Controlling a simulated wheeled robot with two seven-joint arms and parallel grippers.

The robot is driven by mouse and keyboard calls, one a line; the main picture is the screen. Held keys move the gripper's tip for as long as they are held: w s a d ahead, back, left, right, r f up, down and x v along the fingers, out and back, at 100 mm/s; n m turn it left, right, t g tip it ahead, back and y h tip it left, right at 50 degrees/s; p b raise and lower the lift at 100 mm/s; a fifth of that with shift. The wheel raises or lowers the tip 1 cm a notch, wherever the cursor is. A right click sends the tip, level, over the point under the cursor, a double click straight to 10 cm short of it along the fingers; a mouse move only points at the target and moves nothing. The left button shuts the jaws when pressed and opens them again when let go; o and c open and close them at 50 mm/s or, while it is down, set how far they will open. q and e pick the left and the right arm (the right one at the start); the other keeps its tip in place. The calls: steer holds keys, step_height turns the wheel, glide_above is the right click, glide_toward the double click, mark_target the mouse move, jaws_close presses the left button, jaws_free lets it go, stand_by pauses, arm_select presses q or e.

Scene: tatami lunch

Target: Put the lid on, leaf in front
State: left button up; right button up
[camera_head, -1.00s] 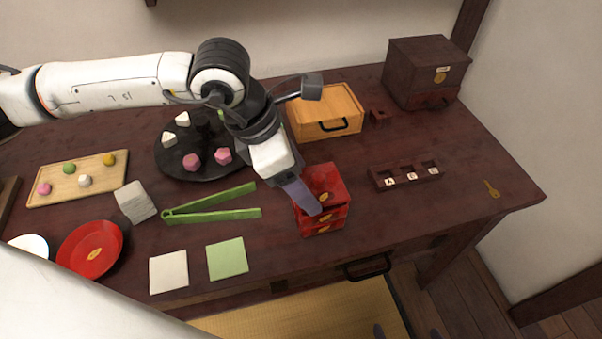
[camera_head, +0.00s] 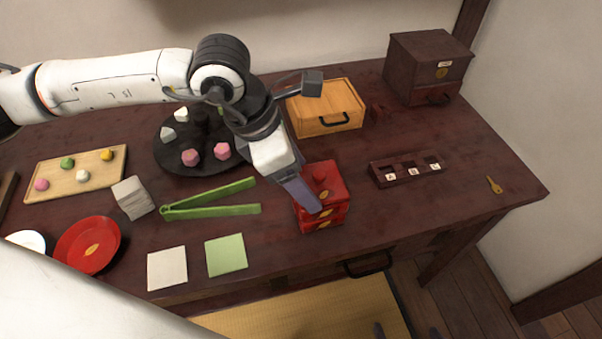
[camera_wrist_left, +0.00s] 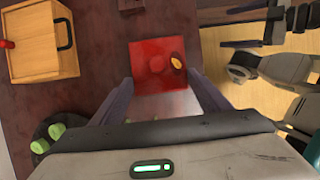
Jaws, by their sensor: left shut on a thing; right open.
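Whether the lid is fully seated cannot be told. My right gripper (camera_wrist_left: 228,28) is open and apart from the boxes; only its fingertips show at the bottom of the head view.
A wooden drawer box (camera_head: 326,112) stands behind the stack. Green tongs (camera_head: 215,210) and a round black tray (camera_head: 172,150) lie to the left. A dark slotted holder (camera_head: 408,168) and a key (camera_head: 494,185) are to the right. The table between stack and holder is clear.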

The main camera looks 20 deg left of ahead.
arm_select(q)
steer(key=shift+f, duration=0.25)
steer(key=o, duration=1.1)
steer(key=shift+r, duration=0.2)
steer(key=v, duration=1)
steer(key=shift+r, duration=0.1)
